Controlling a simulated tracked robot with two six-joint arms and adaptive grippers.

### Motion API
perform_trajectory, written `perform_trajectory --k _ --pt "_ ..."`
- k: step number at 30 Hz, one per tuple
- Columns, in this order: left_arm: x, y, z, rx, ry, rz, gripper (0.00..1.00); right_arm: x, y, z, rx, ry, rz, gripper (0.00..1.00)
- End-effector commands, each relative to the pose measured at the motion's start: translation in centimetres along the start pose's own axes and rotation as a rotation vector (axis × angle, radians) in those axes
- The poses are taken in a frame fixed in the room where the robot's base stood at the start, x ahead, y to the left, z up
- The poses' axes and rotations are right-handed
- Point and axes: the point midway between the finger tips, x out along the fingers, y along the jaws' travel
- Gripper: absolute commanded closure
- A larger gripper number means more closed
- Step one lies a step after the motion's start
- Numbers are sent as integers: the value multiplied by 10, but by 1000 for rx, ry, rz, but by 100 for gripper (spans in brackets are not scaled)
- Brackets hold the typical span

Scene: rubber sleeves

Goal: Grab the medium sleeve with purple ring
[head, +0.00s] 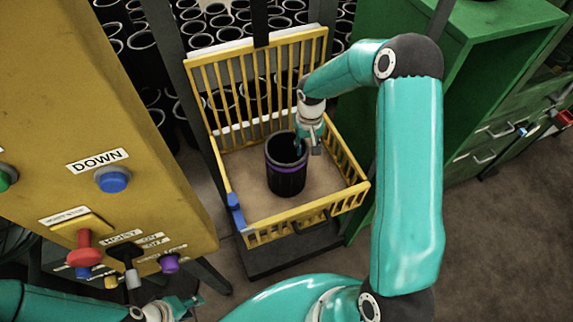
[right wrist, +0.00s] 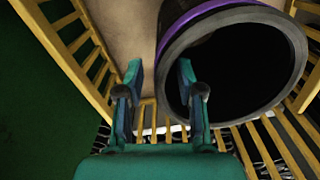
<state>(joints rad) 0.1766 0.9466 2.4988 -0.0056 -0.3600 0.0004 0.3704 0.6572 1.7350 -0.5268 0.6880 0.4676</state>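The black sleeve with a purple ring (head: 287,178) stands upright on the floor of a yellow-railed basket (head: 257,235). In the right wrist view its open rim (right wrist: 176,52) and purple band fill the upper right. My right gripper (head: 305,146) is at the sleeve's top right edge. In the right wrist view the gripper (right wrist: 160,72) is open, with one finger over the sleeve's dark opening and the other outside the rim. I cannot tell whether either finger touches the wall. My left gripper (head: 182,303) is at the bottom left, away from the sleeve; its opening is unclear.
A yellow control panel (head: 135,225) with a blue DOWN button (head: 112,180) and a red knob (head: 84,244) stands left. Many black sleeves (head: 143,40) are racked behind the basket. A green cabinet (head: 475,75) stands right. Basket rails surround the sleeve.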

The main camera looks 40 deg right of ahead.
Motion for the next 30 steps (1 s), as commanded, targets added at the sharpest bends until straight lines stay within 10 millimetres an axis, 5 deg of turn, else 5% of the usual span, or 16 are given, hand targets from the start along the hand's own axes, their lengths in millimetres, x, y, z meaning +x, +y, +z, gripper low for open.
perform_trajectory --k 6,30 --pt "0 0 0 0 0 0 60 0 0 0 0 0 0 99" --pt "1 0 0 0 0 0 60 -8 0 -1 2 5 0 100"
